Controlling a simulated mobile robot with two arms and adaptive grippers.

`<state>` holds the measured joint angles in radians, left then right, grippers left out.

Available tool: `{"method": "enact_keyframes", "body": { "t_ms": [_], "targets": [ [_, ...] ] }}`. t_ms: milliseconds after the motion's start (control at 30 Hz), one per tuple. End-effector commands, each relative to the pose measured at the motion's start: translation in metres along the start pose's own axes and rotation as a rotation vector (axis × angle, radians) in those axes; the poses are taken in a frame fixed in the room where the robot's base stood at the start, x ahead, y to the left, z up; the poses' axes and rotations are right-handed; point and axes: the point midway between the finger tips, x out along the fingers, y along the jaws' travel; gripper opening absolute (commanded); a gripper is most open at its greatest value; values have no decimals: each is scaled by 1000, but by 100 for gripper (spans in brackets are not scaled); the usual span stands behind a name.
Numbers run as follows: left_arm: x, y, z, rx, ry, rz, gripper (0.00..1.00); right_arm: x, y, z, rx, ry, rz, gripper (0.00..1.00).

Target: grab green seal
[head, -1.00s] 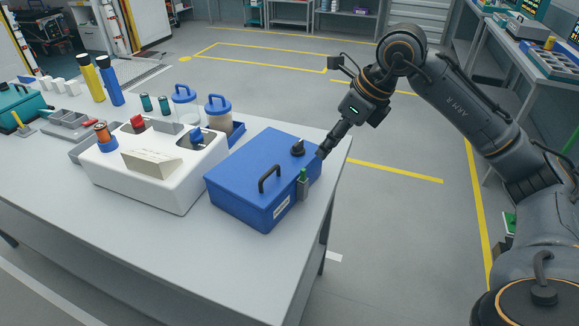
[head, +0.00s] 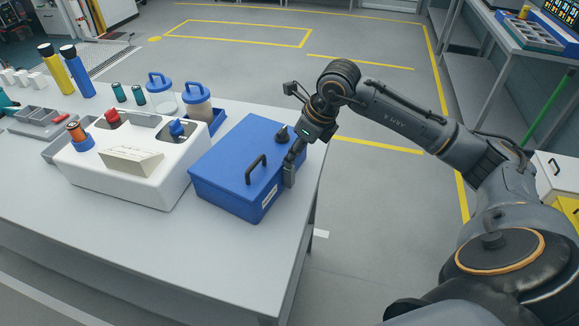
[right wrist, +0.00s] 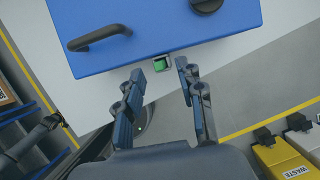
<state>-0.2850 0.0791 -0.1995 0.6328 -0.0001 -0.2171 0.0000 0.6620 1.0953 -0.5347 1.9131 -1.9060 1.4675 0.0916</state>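The green seal (right wrist: 161,63) is a small green piece in a grey holder on the side of the blue box (right wrist: 165,40). My right gripper (head: 294,153) is at the box's right side. In the right wrist view my right gripper (right wrist: 160,72) is open, its fingers on either side of the seal and apart from it. My left gripper is not in view.
The box has a black handle (head: 256,169) and a black knob (head: 282,134) on top. A white unit (head: 128,170) stands left of it on the table (head: 150,230). The table front is clear.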

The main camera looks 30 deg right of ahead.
Motion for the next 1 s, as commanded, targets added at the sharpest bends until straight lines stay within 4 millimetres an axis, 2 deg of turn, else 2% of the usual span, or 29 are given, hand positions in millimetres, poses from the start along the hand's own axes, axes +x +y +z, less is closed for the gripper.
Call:
{"method": "enact_keyframes", "body": {
  "t_ms": [33,200,433,467,633,1000],
  "targets": [
    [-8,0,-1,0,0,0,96,5,2,0,1,3,3,38],
    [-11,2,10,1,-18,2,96,23,1,0,0,0,2,38],
    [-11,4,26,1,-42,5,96,25,1,0,0,-1,0,38],
    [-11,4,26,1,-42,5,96,25,1,0,0,-1,0,34],
    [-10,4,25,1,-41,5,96,24,1,0,0,-1,0,0],
    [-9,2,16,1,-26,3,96,23,0,1,0,-2,-1,0]
  ]
}}
